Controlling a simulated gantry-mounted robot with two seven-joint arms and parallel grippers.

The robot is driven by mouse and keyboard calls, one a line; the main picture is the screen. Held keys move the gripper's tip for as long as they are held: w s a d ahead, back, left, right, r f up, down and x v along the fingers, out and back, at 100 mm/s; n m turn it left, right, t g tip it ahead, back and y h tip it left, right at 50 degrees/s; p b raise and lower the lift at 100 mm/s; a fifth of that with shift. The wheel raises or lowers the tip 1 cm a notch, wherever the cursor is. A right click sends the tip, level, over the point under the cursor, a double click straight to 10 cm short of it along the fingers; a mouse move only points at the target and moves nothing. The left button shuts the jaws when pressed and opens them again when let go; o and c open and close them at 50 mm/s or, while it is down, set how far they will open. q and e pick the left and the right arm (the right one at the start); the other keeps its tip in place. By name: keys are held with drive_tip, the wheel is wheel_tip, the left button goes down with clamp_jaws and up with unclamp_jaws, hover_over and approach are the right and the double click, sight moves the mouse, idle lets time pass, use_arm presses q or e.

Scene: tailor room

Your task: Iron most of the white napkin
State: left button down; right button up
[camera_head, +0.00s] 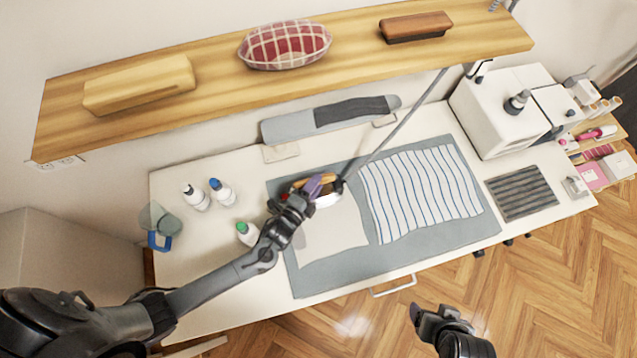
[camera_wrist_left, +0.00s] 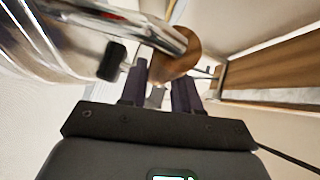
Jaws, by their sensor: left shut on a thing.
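The plain white napkin (camera_head: 335,228) lies on the left part of the grey ironing mat (camera_head: 310,279). The iron (camera_head: 328,200) is over the napkin's upper part; whether its sole touches the cloth is hard to tell. My left gripper (camera_head: 314,186) is shut on the iron's handle and hides part of the iron. In the left wrist view, the dark fingers (camera_wrist_left: 160,92) close around the brown wooden handle (camera_wrist_left: 178,66), with the shiny metal body to the left. My right gripper (camera_head: 428,318) is empty off the table's front edge; its jaw opening is unclear.
A blue-striped cloth (camera_head: 420,195) lies on the mat's right part. Several bottles (camera_head: 222,191) stand at left. A white machine (camera_head: 505,115) and dark ribbed pad (camera_head: 521,193) are at right. A wooden shelf (camera_head: 215,85) hangs behind, and a cord rises from the iron.

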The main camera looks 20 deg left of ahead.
use_arm(q)
drive_tip(key=shift+s+a+r, duration=0.15)
drive_tip(key=shift+a+r, duration=0.1)
drive_tip(key=shift+a, duration=0.05)
drive_tip(key=shift+s+a, duration=0.1)
idle(0.5)
drive_tip(key=shift+s+d+p, duration=0.65)
drive_tip(key=shift+s+d, duration=0.55)
drive_tip(key=shift+s, duration=0.1)
drive_tip(key=s+d+p, duration=0.1)
drive_tip(key=s+d, duration=0.3)
drive_tip(key=shift+s+f, duration=0.15)
drive_tip(key=shift+s, duration=0.15)
idle(0.5)
drive_tip(key=shift+s+d, duration=0.15)
drive_tip(key=shift+s, duration=0.05)
idle(0.5)
